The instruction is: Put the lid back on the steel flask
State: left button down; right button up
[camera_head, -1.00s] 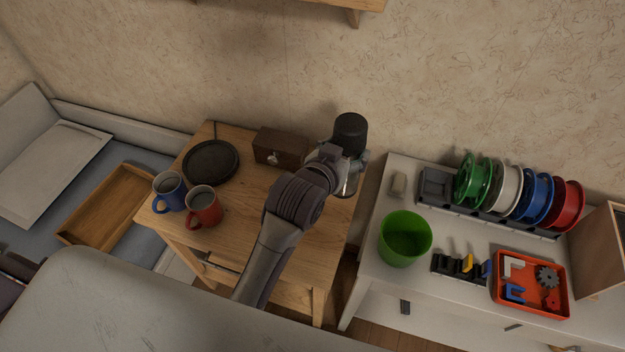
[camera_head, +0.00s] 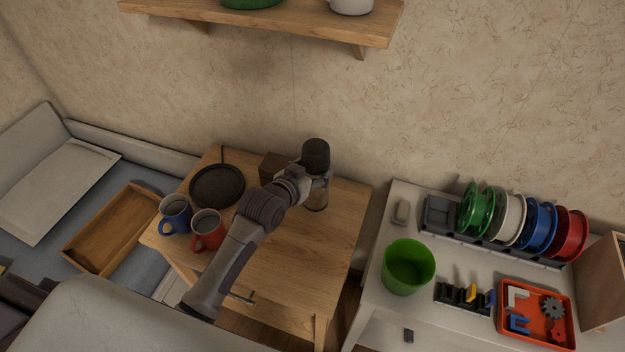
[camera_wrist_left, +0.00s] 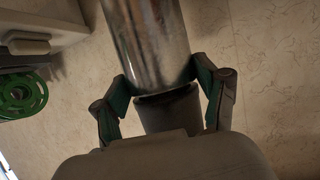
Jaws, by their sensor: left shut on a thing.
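The steel flask (camera_head: 317,200) is upright at the back right of the wooden table, with a dark lid (camera_head: 315,154) directly above its top. My left gripper (camera_head: 318,179) is shut on the flask just below the lid. In the left wrist view, the steel body (camera_wrist_left: 150,45) fills the upper middle, with the dark lid (camera_wrist_left: 170,108) below it in the picture. The fingertips (camera_wrist_left: 162,84) lie on either side where steel and lid meet. Whether the lid is fully seated and whether the base touches the table cannot be told. My right gripper is not in view.
The wooden table (camera_head: 290,258) also holds a black round pan (camera_head: 217,186), a brown box (camera_head: 271,166), a blue mug (camera_head: 175,213) and a red mug (camera_head: 207,229). A shelf (camera_head: 300,22) hangs above. A white desk (camera_head: 375,270) with a green bin (camera_head: 408,267) stands to the right.

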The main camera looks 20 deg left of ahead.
pick_arm(q)
jog(key=shift+f, duration=2)
jog(key=shift+c, duration=0.2)
grip_release()
jog(key=shift+f, duration=0.1)
jog(key=shift+s, duration=0.1)
jog(key=v, duration=1.2)
